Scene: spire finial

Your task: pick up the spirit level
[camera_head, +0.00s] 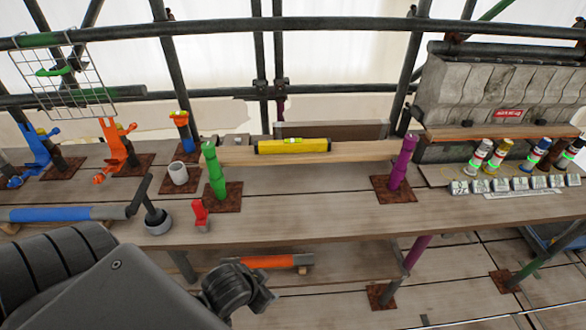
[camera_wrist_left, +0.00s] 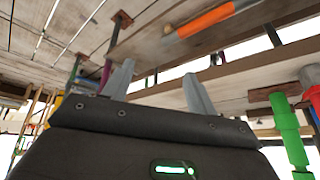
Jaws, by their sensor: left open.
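The yellow spirit level (camera_head: 293,146) lies along a pale wooden plank (camera_head: 365,151) at the back of the workbench in the head view. I cannot make it out with certainty in the left wrist view. My left gripper (camera_head: 243,290) is low at the bottom of the head view, in front of the bench and well short of the level. Its fingers are not clear there. In the left wrist view its two grey fingers (camera_wrist_left: 160,88) stand apart with nothing between them. My right gripper is in neither view.
A green post (camera_head: 214,172) and a purple post (camera_head: 403,165) stand in front of the plank, left and right of the level. A red block (camera_head: 200,217) and a dark pot (camera_head: 158,222) stand at the left. An orange tube (camera_head: 268,262) lies below the bench edge. The bench between the posts is clear.

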